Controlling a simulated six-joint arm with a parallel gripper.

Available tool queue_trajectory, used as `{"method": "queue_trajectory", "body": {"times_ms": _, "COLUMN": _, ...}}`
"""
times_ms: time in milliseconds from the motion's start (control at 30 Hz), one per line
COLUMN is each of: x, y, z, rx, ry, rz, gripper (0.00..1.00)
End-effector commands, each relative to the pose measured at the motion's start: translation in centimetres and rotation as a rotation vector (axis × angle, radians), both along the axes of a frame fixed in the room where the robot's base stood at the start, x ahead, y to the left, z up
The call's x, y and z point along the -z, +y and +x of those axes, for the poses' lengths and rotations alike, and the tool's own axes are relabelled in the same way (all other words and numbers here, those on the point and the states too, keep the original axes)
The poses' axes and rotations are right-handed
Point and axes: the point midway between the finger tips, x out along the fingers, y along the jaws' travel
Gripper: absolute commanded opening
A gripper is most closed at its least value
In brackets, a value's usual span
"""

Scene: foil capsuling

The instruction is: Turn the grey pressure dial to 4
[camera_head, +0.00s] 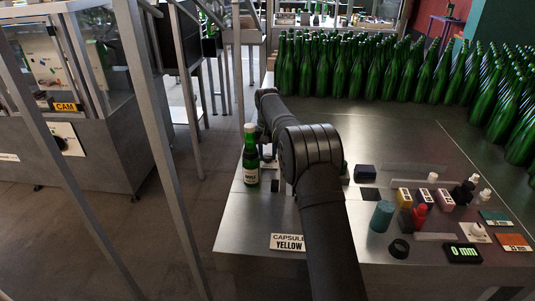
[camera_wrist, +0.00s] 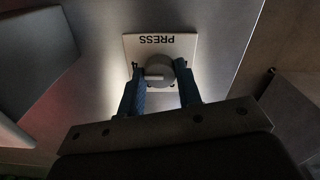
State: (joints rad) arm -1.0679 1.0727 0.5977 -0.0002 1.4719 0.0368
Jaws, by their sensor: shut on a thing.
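The grey pressure dial (camera_wrist: 160,66) sits on a pale plate (camera_wrist: 185,43) marked PRESS, which reads upside down in the wrist view. A light bar on the dial's face points to the left. In the head view the dial and my fingers cannot be made out; my dark arm covers the middle of the bench.
A labelled green bottle (camera_head: 250,158) stands left of my arm. A CAPSULE YELLOW sign (camera_head: 289,242) lies at the bench front. Right are a teal cylinder (camera_head: 382,215), a red item (camera_head: 420,214) and a 0 mm display (camera_head: 463,253). Many green bottles (camera_head: 390,68) fill the back.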

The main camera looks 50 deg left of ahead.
Motion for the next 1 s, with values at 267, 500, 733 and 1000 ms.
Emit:
{"method": "queue_trajectory", "body": {"times_ms": 267, "x": -0.1, "y": 0.1, "z": 0.0, "rx": 0.000, "ry": -0.002, "rz": 0.003, "gripper": 0.53}}
{"method": "queue_trajectory", "body": {"times_ms": 500, "x": -0.1, "y": 0.0, "z": 0.0, "rx": -0.001, "ry": -0.001, "rz": 0.002, "gripper": 0.53}}
{"method": "queue_trajectory", "body": {"times_ms": 733, "x": -2.5, "y": 0.1, "z": 0.0, "rx": -0.001, "ry": -0.003, "rz": 0.004, "gripper": 0.53}}
{"method": "queue_trajectory", "body": {"times_ms": 1000, "x": -9.0, "y": 0.1, "z": 0.1, "rx": -0.001, "ry": -0.003, "rz": 0.007, "gripper": 0.53}}
